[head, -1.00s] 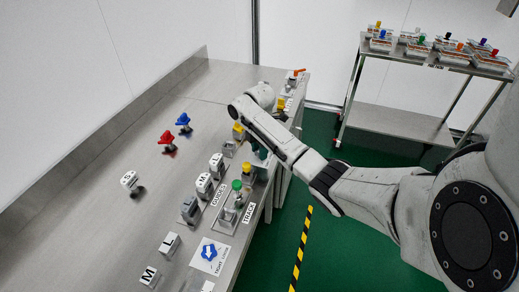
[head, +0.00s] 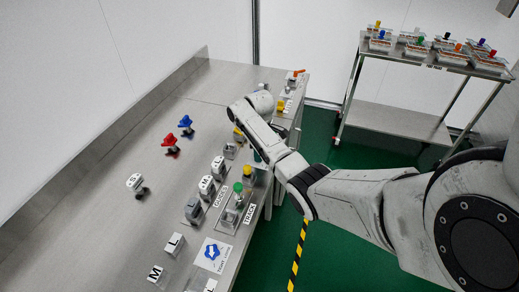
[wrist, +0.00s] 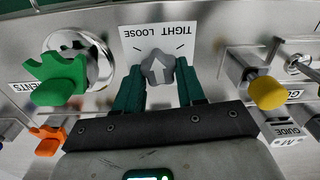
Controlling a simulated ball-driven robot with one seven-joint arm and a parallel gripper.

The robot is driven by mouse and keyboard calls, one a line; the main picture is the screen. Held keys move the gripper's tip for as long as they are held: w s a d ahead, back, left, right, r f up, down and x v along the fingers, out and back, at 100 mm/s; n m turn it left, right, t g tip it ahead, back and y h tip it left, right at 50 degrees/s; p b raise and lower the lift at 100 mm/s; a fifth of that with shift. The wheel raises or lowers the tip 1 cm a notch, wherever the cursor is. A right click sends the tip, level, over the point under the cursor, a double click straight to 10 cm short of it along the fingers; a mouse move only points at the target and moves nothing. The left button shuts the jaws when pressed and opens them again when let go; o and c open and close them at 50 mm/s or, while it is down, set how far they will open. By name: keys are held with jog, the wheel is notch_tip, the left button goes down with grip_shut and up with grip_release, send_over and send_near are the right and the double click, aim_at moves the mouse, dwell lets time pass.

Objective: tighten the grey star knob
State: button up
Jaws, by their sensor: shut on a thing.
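The grey star knob (wrist: 158,66) sits in the wrist view in front of a white label (wrist: 157,35) reading TIGHT and LOOSE, upside down in this picture. In the head view my arm hides the knob and most of the gripper.
In the wrist view a green star knob (wrist: 57,80) and an orange knob (wrist: 48,139) are left, a yellow knob (wrist: 266,92) right. In the head view loose red (head: 170,140) and blue (head: 186,121) star knobs lie on the bench. A cart (head: 400,118) stands at the back right.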

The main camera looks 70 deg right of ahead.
jog(key=m, duration=0.6)
jog(key=shift+d+m+p, duration=0.1)
jog(key=shift+m+p, duration=0.2)
jog(key=m, duration=0.3)
jog(key=shift+d+m, duration=0.1)
jog(key=shift+m, duration=1.7)
jog(key=o, duration=1.1)
jog(key=shift+s, duration=0.1)
jog(key=shift+c, duration=0.2)
jog(key=shift+r, duration=0.1)
notch_tip(320, 180, up, 11)
jog(key=b, duration=0.1)
jog(key=shift+f+b, duration=0.2)
jog(key=shift+b, duration=0.1)
